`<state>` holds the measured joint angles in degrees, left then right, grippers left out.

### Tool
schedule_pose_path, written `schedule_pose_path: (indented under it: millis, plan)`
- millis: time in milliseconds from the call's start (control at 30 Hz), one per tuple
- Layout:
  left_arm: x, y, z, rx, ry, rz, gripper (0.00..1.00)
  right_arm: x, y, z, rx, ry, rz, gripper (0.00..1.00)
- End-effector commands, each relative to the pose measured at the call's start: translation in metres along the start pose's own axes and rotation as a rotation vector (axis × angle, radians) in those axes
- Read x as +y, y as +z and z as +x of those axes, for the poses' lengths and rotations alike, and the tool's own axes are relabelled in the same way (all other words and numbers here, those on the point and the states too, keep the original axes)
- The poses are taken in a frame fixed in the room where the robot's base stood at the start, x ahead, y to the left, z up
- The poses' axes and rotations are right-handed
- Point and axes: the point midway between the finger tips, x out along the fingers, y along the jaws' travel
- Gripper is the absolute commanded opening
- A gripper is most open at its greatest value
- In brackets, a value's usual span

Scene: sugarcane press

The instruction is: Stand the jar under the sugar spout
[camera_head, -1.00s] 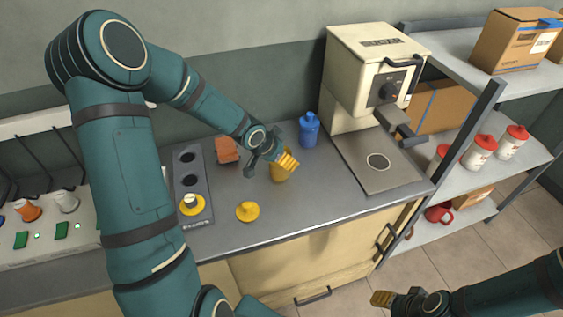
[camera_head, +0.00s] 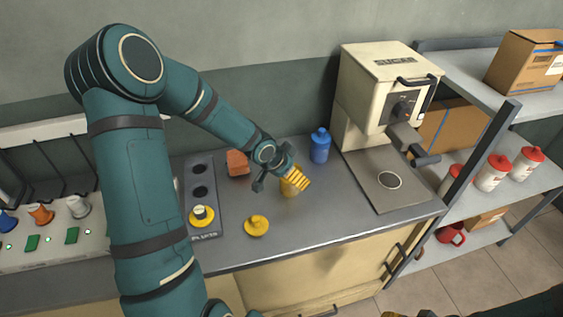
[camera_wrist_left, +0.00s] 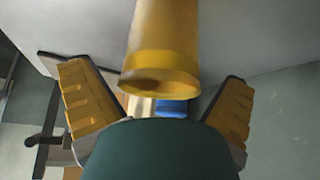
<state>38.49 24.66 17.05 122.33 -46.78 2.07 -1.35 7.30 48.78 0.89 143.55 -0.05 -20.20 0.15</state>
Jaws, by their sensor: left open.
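A yellow jar (camera_head: 289,188) stands on the grey counter, partly hidden behind my left gripper (camera_head: 295,178). In the left wrist view the jar (camera_wrist_left: 163,45) is between the two yellow fingers, with a gap on each side, so the gripper is open around it. Its round rim faces the wrist camera. The sugar machine (camera_head: 372,95) stands to the right, its spout (camera_head: 402,135) over a flat plate (camera_head: 400,203). Only a sliver of my right gripper (camera_head: 424,313) shows at the bottom edge.
A blue bottle (camera_head: 320,147) stands behind the yellow jar. A yellow lid (camera_head: 256,226) lies in front, left of it. A reddish block (camera_head: 237,163) and a dark holder (camera_head: 203,192) are farther left. The shelf (camera_head: 482,212) at right holds red-topped containers. Counter between jar and plate is clear.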

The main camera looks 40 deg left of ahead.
Motion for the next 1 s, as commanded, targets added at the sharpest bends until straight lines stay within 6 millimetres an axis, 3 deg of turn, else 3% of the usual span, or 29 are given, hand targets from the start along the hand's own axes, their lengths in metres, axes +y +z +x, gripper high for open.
schedule_pose_path:
  millis: [33,300,600,833,1000]
  plan:
    - [-0.001,-0.002,-0.013,0.001,-0.003,-0.002,1.0,-0.003,0.0,-0.009,-0.003,0.0,0.0,0.47]
    - [-0.001,-0.003,-0.063,-0.001,-0.003,-0.002,1.0,-0.015,-0.002,-0.041,-0.003,0.0,0.004,0.47]
    - [-0.001,-0.002,-0.101,0.0,-0.002,-0.001,1.0,-0.025,-0.015,-0.067,0.025,0.003,0.013,0.47]
    - [0.0,0.0,-0.11,0.004,-0.001,0.0,1.0,-0.027,-0.019,-0.073,0.035,0.004,0.016,0.47]
    - [-0.006,0.009,-0.091,0.092,-0.004,0.008,1.0,-0.024,-0.017,-0.063,0.031,0.004,0.014,0.47]
